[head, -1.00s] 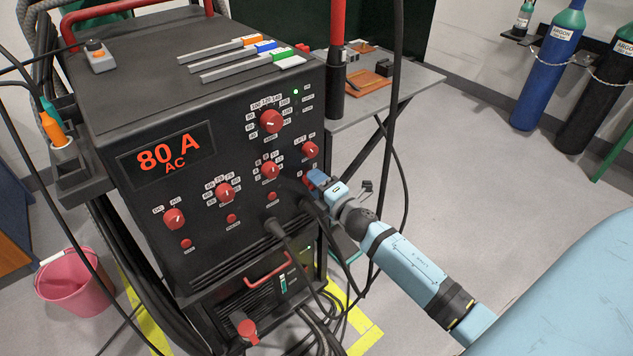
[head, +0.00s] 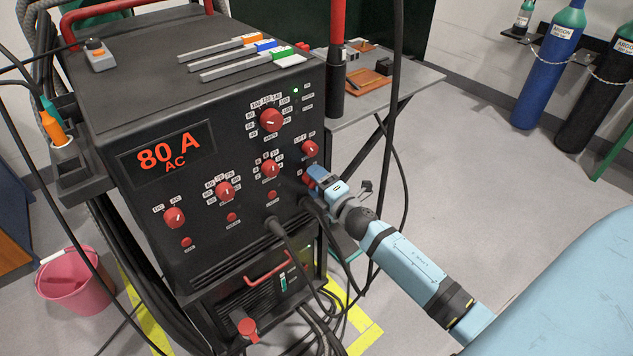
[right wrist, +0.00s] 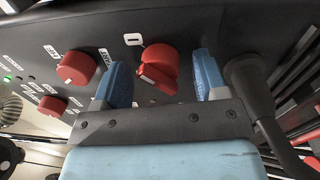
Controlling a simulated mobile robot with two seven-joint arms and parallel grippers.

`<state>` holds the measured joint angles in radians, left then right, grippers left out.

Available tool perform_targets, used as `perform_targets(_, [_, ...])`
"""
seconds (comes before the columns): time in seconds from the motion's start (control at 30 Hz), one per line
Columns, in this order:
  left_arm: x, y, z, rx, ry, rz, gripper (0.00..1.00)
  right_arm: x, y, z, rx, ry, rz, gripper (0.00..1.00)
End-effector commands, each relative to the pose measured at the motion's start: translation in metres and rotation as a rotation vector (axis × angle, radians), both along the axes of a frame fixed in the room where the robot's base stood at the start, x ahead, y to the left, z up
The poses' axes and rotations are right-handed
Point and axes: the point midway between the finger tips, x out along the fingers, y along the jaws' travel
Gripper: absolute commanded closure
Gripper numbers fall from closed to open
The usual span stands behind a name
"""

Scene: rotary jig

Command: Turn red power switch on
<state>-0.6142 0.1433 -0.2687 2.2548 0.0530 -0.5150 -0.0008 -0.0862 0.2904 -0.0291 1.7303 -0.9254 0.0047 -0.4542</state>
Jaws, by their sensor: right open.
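The red power switch (right wrist: 158,68) is a red knob with a raised grip bar on the dark front panel, below a "0" label in the right wrist view. My right gripper (right wrist: 160,80) is open, with one blue finger on each side of the switch. A gap shows on both sides, so the fingers appear not to press on it. In the head view my right gripper (head: 311,177) is at the right edge of the panel and mostly hides the switch. My left gripper is not in view.
The black welding machine (head: 200,240) has several other red knobs and an "80 A AC" display (head: 168,152). A thick black cable plug (right wrist: 250,90) is close beside the right finger. A red knob (right wrist: 76,68) is left of the fingers. A grey table (head: 400,90) stands behind.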

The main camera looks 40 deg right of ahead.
Motion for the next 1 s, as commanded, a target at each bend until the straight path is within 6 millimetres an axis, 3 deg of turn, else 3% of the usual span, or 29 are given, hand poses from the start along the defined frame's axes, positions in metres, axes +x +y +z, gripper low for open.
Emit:
perform_targets(0.17, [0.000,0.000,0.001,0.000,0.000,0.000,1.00,-0.014,-0.001,-0.001,0.001,0.002,0.000,0.34])
perform_targets(0.5, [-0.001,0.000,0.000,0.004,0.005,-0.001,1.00,-0.089,-0.007,-0.006,0.001,0.004,-0.002,0.34])
perform_targets(0.7, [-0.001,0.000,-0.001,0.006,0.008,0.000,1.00,-0.123,-0.009,-0.008,0.002,0.002,-0.001,0.34])
perform_targets(1.0, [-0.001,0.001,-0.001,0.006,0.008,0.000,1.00,-0.138,-0.011,-0.008,0.001,0.000,0.000,0.34])
